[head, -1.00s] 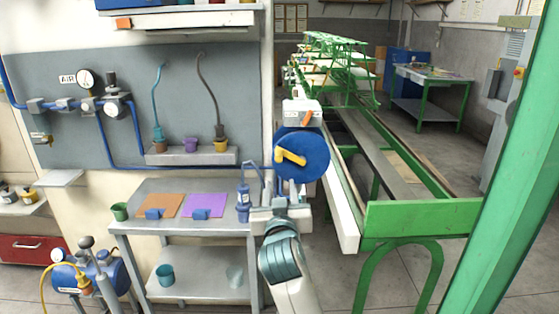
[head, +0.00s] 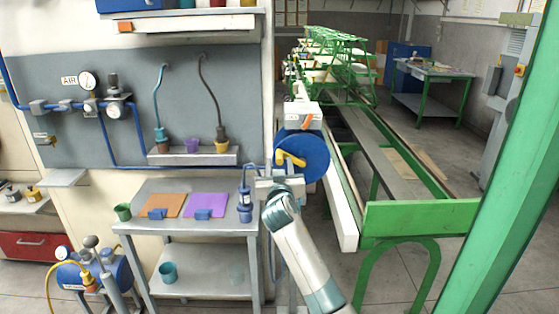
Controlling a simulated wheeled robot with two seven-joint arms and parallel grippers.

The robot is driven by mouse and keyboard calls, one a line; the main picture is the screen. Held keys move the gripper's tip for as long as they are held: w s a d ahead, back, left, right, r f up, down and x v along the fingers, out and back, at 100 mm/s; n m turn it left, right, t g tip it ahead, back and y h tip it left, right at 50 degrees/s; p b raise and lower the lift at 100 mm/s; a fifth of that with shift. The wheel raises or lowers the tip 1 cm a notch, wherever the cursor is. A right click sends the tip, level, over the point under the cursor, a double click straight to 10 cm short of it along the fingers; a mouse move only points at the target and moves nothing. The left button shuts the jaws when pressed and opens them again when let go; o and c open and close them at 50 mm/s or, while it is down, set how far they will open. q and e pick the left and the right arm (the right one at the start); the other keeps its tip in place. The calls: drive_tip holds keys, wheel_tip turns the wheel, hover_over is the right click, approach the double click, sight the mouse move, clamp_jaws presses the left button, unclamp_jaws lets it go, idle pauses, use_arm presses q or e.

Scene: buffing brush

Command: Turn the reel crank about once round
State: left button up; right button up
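The reel (head: 314,156) is a round blue disc in the middle of the head view. Its yellow crank (head: 291,158) lies across the disc's left part, with one end toward the upper left. My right gripper (head: 276,177) is just below and left of the crank, close to the disc's lower left edge. Its fingers are small and partly hidden by my wrist, so I cannot tell whether they are open or touch the crank. My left gripper is not in view.
A grey metal table (head: 190,222) with an orange mat (head: 162,204), a purple mat (head: 206,198) and a blue bottle (head: 245,208) stands left of my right arm. A green-framed conveyor (head: 420,217) stands on the right. A white box (head: 302,114) sits above the reel.

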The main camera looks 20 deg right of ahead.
drive_tip(key=shift+x, duration=0.95)
clamp_jaws()
drive_tip(key=shift+d, duration=0.1)
